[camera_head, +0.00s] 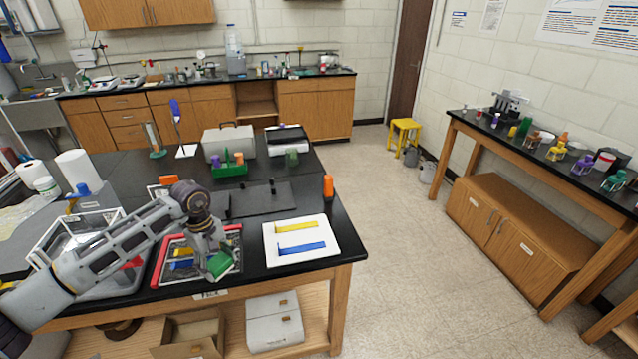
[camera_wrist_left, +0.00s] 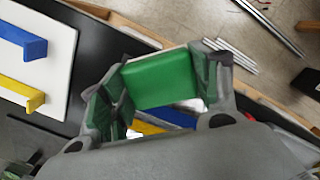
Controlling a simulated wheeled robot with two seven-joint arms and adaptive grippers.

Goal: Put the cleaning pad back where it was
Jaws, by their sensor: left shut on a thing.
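The cleaning pad appears to be the green block (camera_head: 220,264), held in my left gripper (camera_head: 213,259) at the near side of the black table. In the left wrist view the green block (camera_wrist_left: 160,79) sits squarely between the two fingers of my left gripper (camera_wrist_left: 158,88), which are shut on its ends. Below it is a red-edged frame (camera_head: 160,262) with yellow and blue pieces inside, partly hidden by my arm and gripper. Whether the block touches the frame cannot be told. My right gripper does not show in either view.
A white board (camera_head: 273,259) with a yellow bar (camera_head: 297,227) and a blue bar (camera_head: 302,248) lies right of my gripper. A dark panel (camera_head: 262,199), an orange cylinder (camera_head: 328,187) and a green caddy (camera_head: 228,169) stand farther back. The table's front edge is close.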

